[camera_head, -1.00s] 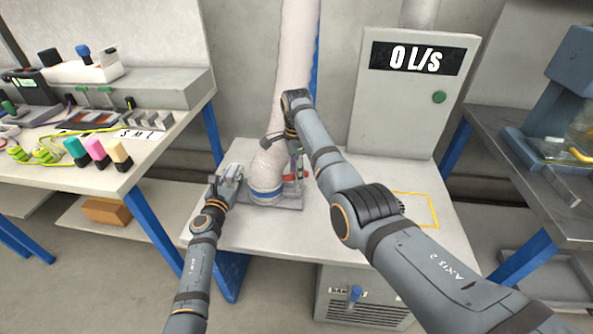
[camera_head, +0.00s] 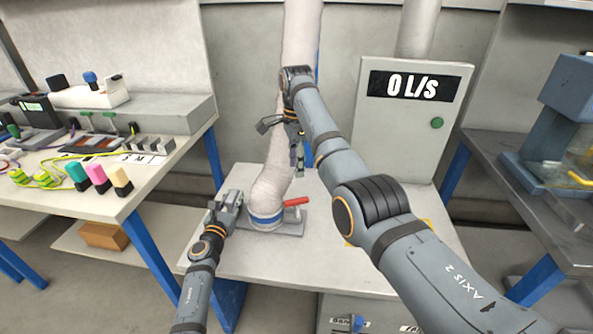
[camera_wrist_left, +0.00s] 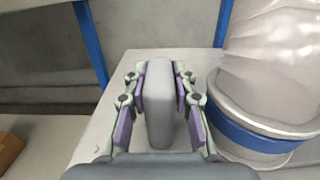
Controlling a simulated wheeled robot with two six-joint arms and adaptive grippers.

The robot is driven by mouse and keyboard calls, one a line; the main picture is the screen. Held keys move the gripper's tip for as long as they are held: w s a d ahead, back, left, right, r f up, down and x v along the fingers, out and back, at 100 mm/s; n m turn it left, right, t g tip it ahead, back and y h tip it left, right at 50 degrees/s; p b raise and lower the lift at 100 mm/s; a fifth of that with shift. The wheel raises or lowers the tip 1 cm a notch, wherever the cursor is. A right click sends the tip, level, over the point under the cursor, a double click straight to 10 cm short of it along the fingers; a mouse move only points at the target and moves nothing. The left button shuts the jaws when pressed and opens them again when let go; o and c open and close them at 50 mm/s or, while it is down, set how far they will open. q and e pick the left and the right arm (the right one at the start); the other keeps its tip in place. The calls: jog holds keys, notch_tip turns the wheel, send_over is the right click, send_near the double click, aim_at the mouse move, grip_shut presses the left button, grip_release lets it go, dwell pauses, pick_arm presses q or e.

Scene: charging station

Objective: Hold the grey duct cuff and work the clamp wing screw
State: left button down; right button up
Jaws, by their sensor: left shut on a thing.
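The pale duct (camera_head: 272,183) comes down to a collar with a blue band (camera_head: 266,219) on a grey plate on the bench. A grey block (camera_wrist_left: 159,105), seemingly the grip of the duct cuff, stands between the purple pads of my left gripper (camera_head: 230,200). That gripper is shut on it, left of the collar. A red handle (camera_head: 296,201), likely the clamp wing screw, sticks out at the collar's right. My right gripper (camera_head: 298,163) hangs above the red handle, clear of it, in front of the duct. Its fingers are seen nearly edge-on, so their opening is unclear.
A panel reading 0 L/s (camera_head: 415,110) with a green button (camera_head: 437,123) stands behind on the right. A yellow outline on the bench is partly behind my right arm. A left-hand table (camera_head: 150,172) holds coloured plugs and cables.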

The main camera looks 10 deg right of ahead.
pick_arm(q)
jog(key=c, duration=1)
grip_release()
jog(key=shift+s, duration=0.1)
